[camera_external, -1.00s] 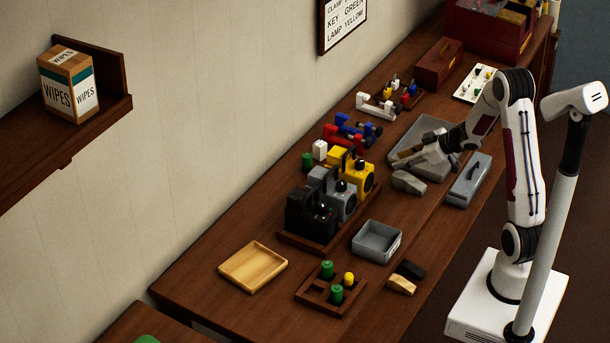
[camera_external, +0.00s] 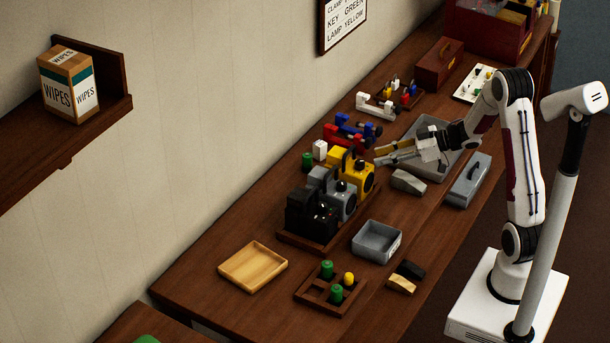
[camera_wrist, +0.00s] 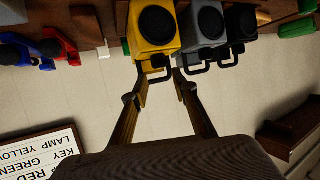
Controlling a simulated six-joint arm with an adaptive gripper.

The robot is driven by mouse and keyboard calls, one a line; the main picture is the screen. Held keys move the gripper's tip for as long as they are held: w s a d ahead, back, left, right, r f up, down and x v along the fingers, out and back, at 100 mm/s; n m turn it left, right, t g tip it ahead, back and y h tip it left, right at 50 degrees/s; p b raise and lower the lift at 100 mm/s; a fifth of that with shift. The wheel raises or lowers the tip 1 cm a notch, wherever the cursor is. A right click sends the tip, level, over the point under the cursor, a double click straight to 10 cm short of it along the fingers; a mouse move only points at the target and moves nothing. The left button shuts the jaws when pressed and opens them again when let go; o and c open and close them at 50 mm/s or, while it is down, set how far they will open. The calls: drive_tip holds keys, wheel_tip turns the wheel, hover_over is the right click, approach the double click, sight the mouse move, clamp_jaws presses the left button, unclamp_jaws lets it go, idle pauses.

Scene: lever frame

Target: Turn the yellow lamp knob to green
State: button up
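The yellow lamp (camera_external: 365,172) stands at the far end of a row of three box-shaped lamps, behind a grey lamp (camera_external: 345,205) and a black lamp (camera_external: 305,218). In the wrist view the yellow lamp (camera_wrist: 140,40) shows a round dark face and a black handle. I cannot clearly make out its knob or the knob's setting. My gripper (camera_external: 378,156) is close to the yellow lamp on its right. In the wrist view my gripper (camera_wrist: 159,82) is open, its two fingers apart near the black handle, with nothing held. Contact with the handle cannot be told.
Red and blue clamps (camera_external: 347,138) stand just beyond the lamps. A grey tray (camera_external: 433,170) lies under my arm, with a grey wedge-shaped block (camera_external: 408,182) beside it. A wall sign (camera_external: 343,20) reads "LAMP YELLOW". A grey open bin (camera_external: 376,243) sits nearer the front.

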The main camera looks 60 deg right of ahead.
sight(362, 161)
drive_tip(key=shift+w, duration=0.1)
drive_tip(key=shift+x, duration=3.8)
drive_tip(key=shift+f, duration=0.1)
drive_tip(key=shift+c, duration=0.4)
clamp_jaws()
